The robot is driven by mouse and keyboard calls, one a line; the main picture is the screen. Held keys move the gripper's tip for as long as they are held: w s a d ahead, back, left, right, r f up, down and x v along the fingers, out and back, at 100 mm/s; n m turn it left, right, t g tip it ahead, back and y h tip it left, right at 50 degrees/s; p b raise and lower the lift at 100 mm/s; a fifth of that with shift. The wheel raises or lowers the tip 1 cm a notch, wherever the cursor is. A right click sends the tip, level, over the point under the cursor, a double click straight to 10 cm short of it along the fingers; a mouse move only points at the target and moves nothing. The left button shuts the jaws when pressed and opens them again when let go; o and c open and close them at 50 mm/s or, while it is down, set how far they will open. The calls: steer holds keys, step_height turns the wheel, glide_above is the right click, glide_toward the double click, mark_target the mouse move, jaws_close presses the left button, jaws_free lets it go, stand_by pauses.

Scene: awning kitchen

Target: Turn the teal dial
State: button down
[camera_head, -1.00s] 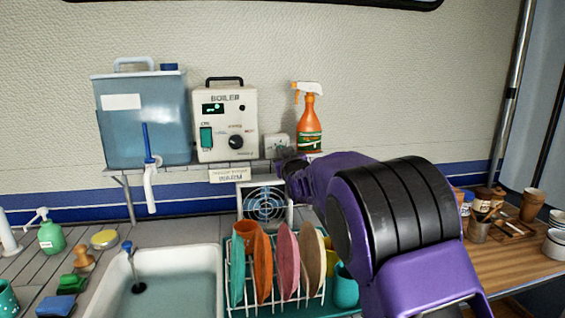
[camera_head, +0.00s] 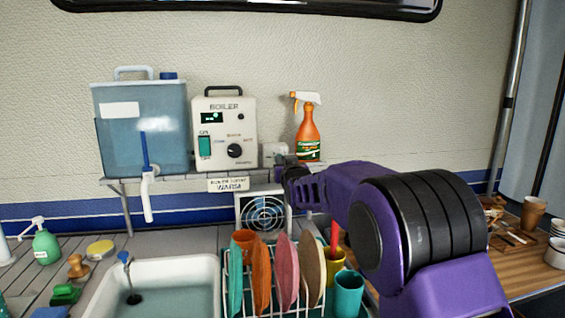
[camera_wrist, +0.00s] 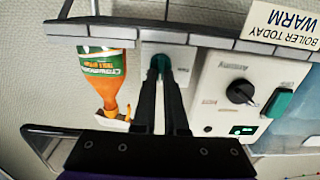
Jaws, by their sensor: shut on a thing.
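The teal dial (camera_wrist: 160,63) sits on a small pale box on the shelf, between the boiler and the spray bottle; the wrist view shows it upside down. My gripper (camera_wrist: 162,76) has its two black fingers closed around the dial, which shows only partly between the tips. In the head view the small box (camera_head: 273,152) is partly in sight, and my gripper (camera_head: 284,168) reaches it from the front right. The dial itself is hidden there behind my gripper.
The white boiler (camera_head: 225,130) with a black knob and teal switch stands left of the box. An orange spray bottle (camera_head: 308,130) stands close on the right. A blue water tank (camera_head: 142,125) is further left. A dish rack (camera_head: 275,308) with plates is below.

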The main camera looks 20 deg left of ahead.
steer(key=c, duration=1)
jaws_free()
steer(key=shift+o, duration=0.2)
steer(key=v, duration=1.7)
steer(key=shift+s, duration=0.25)
